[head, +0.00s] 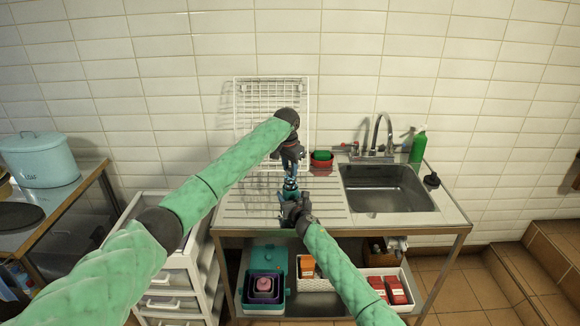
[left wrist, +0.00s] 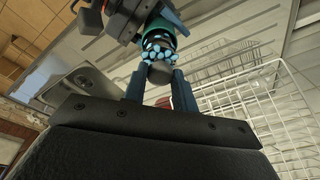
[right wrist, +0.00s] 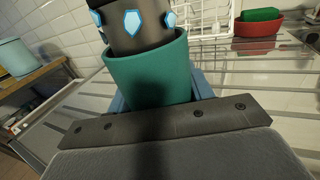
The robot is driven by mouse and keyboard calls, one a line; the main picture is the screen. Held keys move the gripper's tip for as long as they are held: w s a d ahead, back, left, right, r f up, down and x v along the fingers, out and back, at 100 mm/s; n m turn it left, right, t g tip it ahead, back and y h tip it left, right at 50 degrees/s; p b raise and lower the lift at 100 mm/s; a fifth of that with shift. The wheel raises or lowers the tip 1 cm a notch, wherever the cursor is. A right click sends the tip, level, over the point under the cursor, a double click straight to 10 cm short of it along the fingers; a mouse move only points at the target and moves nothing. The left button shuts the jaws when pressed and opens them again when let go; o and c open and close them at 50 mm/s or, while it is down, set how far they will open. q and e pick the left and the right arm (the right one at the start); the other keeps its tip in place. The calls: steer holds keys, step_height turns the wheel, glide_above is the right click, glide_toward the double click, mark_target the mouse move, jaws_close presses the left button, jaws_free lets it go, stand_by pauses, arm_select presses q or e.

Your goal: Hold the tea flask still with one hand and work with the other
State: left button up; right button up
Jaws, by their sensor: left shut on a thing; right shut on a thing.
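The tea flask (head: 290,184) stands roughly upright above the ribbed drainboard, small and mostly covered by my grippers in the head view. In the right wrist view it has a teal part (right wrist: 150,72) and a dark band with pale blue hexagons. My right gripper (head: 291,198) is shut around the teal part. My left gripper (head: 291,176) comes from above and is shut on the flask's dark grey end (left wrist: 162,72), seen in the left wrist view. I cannot tell whether the flask touches the drainboard.
A white wire rack (head: 262,84) stands behind. A red dish (head: 321,168) with a green sponge sits right of the grippers. The sink (head: 388,188), tap (head: 378,132) and green bottle (head: 418,147) are further right. The drainboard (head: 245,205) is clear at left.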

mark_target(290, 175)
arm_select(q)
steer(key=shift+f, duration=2.2)
steer(key=o, duration=0.9)
steer(key=shift+r, duration=0.15)
steer(key=r, duration=0.3)
steer(key=s+r, duration=0.1)
steer(key=r, duration=0.7)
steer(key=shift+s+a+r, duration=0.25)
steer(key=shift+s+a, duration=0.15)
arm_select(e)
steer(key=o, duration=1.1)
